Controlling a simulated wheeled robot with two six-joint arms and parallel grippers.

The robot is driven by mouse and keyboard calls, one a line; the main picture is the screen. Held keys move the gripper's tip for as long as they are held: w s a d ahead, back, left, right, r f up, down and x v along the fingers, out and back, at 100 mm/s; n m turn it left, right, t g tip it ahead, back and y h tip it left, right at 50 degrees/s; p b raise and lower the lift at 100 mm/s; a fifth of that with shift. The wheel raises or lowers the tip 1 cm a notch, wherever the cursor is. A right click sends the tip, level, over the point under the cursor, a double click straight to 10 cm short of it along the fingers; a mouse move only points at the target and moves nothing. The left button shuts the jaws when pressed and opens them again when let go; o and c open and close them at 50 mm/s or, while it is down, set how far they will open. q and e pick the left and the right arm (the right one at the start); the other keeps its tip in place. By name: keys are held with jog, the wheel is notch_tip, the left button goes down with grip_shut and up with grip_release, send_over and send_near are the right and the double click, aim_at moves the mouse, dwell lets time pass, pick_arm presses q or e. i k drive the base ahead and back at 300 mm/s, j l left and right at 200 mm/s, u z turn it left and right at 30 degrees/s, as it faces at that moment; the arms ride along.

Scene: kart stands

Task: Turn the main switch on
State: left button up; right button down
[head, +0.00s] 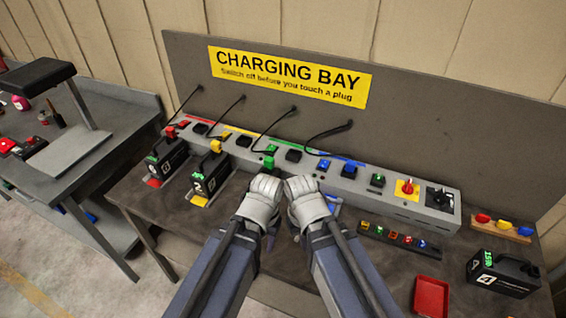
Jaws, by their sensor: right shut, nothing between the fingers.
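A long grey charging rail (400,208) runs along the back of the bench. Near its right end is a red rotary knob on a yellow plate (407,188). Beside it, at the very end, is a black rotary knob (440,197). Which of the two is the main switch, I cannot read. My left gripper (265,184) and right gripper (300,184) are side by side in front of the rail's middle, left of both knobs and apart from them. The right is shut and empty. The left's fingers are too small to tell.
Black batteries (168,156) and (211,174) stand at left, another (500,272) at right. Cables run to coloured plugs on the rail. A strip of small coloured buttons (400,240) lies before the knobs. A red tray (430,296) lies at front right.

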aim_at(407, 189)
jog(key=l+z, duration=0.25)
jog(key=z, duration=0.2)
jog(key=i+l+z, duration=0.1)
jog(key=l+z, duration=0.15)
jog(key=z, duration=0.15)
jog(key=i+l+z, duration=0.1)
jog(key=l+z, duration=0.15)
jog(key=z, duration=0.2)
